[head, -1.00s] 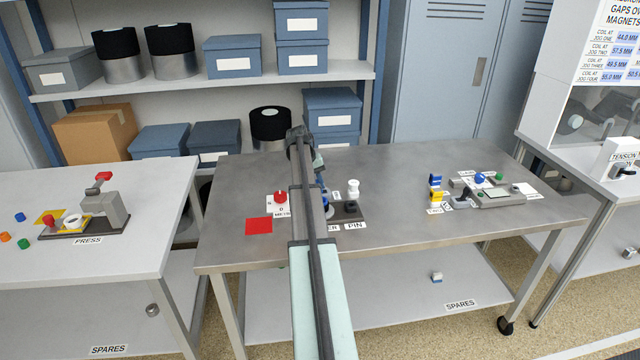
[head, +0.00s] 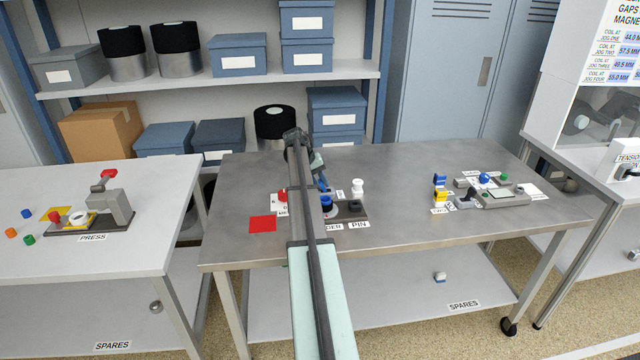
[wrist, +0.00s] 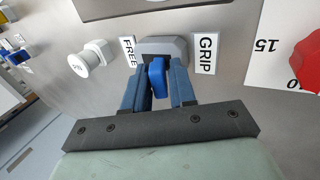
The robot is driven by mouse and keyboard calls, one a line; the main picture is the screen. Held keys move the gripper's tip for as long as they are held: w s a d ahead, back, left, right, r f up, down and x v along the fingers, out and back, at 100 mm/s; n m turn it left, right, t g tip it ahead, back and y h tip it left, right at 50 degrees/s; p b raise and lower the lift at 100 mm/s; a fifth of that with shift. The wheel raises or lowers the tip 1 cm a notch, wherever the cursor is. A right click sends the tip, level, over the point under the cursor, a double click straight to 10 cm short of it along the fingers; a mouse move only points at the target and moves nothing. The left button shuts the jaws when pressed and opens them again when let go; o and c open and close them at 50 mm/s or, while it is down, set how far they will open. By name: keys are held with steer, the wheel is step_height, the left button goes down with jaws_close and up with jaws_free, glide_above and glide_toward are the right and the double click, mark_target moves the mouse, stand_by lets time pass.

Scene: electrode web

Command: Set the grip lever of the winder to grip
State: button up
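The winder's grip lever (wrist: 157,78) is a blue handle on a grey housing (wrist: 175,45) in the wrist view. The FREE label (wrist: 128,51) is on its left and the GRIP label (wrist: 204,53) on its right. The lever stands between the two labels, nearer FREE. My gripper (wrist: 164,88) is open, with its blue fingers on both sides of the lever. The left finger is close to the lever; contact is unclear. A gap shows on the right. In the head view my gripper (head: 321,180) is over the steel table, and my arm hides much of the winder.
A white knob (wrist: 93,55) stands left of the lever and a red dial (wrist: 307,60) to the right in the wrist view. In the head view, a red square (head: 263,224) lies to the left. The middle of the steel table (head: 405,185) is clear.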

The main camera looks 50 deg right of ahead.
steer(key=v, duration=1.4)
steer(key=shift+d, duration=0.1)
